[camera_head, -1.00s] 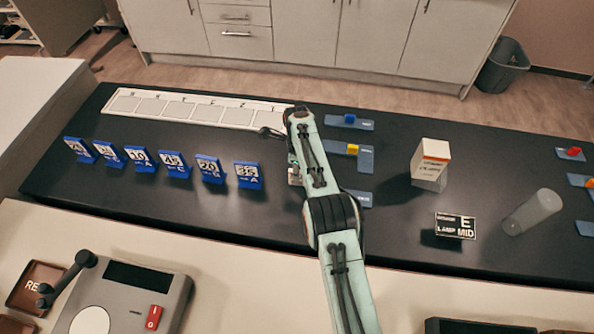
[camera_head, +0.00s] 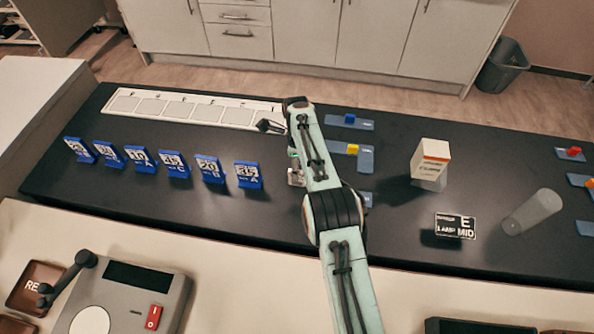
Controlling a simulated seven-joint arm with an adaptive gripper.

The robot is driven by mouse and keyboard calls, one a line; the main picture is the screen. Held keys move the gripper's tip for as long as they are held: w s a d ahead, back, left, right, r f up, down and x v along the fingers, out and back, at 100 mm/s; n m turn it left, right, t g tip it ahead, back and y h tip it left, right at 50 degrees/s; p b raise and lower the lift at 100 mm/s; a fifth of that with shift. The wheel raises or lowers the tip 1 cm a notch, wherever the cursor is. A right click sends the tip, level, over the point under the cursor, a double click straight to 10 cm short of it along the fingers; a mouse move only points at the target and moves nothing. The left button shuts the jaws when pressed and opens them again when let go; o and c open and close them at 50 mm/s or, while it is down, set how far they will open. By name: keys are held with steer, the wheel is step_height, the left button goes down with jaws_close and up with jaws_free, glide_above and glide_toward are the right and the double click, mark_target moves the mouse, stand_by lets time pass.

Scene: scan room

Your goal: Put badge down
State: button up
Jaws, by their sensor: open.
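Several blue badges with white number-and-letter faces stand upright in a row on the left of the dark table; the rightmost badge (camera_head: 248,174) is nearest my arm. A long white tray (camera_head: 278,104) with a row of pale slots lies behind them. The dark end of my gripper (camera_head: 269,126) shows beside the tray's right end; the jaws are open. My own arm hides most of the gripper and the table under it. I see no badge between the jaws, and cannot tell whether one lies hidden below.
Blue holders with a blue block (camera_head: 350,118) and a yellow block (camera_head: 352,149) lie right of my arm. A control box (camera_head: 125,300) stands in front.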

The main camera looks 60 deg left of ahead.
step_height(320, 180, up, 10)
steer(key=shift+f, duration=0.25)
steer(key=w+d+r+n, duration=0.25)
steer(key=d+r, duration=0.25)
steer(key=d, duration=0.4)
steer(key=w+d+r+n, duration=0.1)
steer(key=w+d+r, duration=0.3)
steer(key=d, duration=0.5)
steer(key=w+d+r+n, duration=0.1)
steer(key=w+d+r, duration=0.1)
steer(key=d+r, duration=0.55)
steer(key=s+d+n, duration=0.1)
steer(key=s+d, duration=0.2)
steer(key=d, duration=0.4)
steer(key=s+d+n, duration=0.1)
steer(key=s+d, duration=0.2)
steer(key=d, duration=0.4)
steer(key=s+d+f+n, duration=0.2)
steer(key=s+d, duration=0.2)
steer(key=s, duration=0.3)
steer(key=s+d+f+n, duration=0.1)
steer(key=s+d+f, duration=0.2)
steer(key=s, duration=0.4)
steer(key=shift+d+n+y, duration=0.35)
steer(key=shift+d+y, duration=0.05)
steer(key=shift+d, duration=0.35)
steer(key=shift+f, duration=0.1)
